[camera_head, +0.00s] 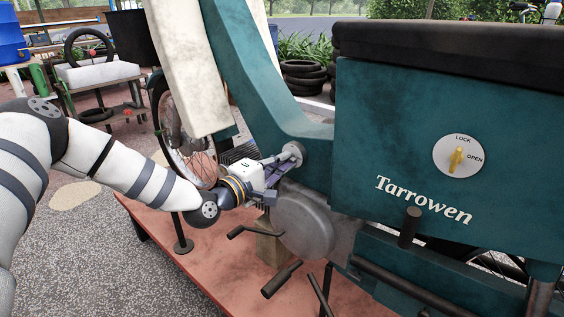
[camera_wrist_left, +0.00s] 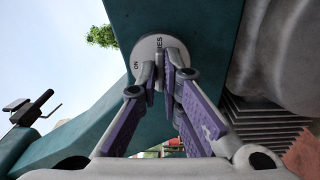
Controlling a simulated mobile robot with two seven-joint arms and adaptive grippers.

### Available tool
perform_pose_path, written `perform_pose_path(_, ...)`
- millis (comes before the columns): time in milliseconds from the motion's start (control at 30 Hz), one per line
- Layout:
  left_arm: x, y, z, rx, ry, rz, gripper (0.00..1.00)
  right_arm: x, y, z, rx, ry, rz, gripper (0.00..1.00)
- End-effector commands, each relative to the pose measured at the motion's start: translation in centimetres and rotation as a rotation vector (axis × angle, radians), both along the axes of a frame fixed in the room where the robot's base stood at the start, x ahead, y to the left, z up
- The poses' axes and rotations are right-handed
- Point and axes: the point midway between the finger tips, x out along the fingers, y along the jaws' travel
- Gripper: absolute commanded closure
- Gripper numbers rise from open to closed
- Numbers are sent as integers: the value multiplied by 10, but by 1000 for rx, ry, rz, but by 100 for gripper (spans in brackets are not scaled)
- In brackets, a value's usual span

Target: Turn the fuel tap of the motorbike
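The teal motorbike (camera_head: 265,85) stands on a red platform. Its fuel tap has a round pale plate (camera_head: 292,152) on the frame, left of the side panel. My left gripper (camera_head: 282,163) reaches this plate from the left. In the left wrist view the plate (camera_wrist_left: 148,52) bears ON and a partly covered word that looks like RES. The fingertips (camera_wrist_left: 165,78) are drawn close together in front of the plate and appear closed on the tap's small handle, which they mostly hide. My right gripper is not in view.
A side panel (camera_head: 380,120) marked Tarrowen carries a yellow knob (camera_head: 456,160) on a LOCK/OPEN dial. The round engine cover (camera_head: 305,222) and pedals (camera_head: 281,280) lie just below my left gripper. The red platform (camera_head: 215,265) has bare room at the front.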

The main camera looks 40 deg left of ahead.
Motion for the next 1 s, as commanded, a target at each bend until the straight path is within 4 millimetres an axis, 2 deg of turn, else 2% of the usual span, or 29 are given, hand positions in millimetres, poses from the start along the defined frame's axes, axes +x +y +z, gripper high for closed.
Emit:
perform_pose_path(233,0,0,1,16,-1,0,100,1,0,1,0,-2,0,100)
perform_pose_path(433,0,0,1,99,-7,-1,100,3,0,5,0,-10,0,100)
perform_pose_path(1000,0,-1,4,612,-51,-2,100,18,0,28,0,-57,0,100)
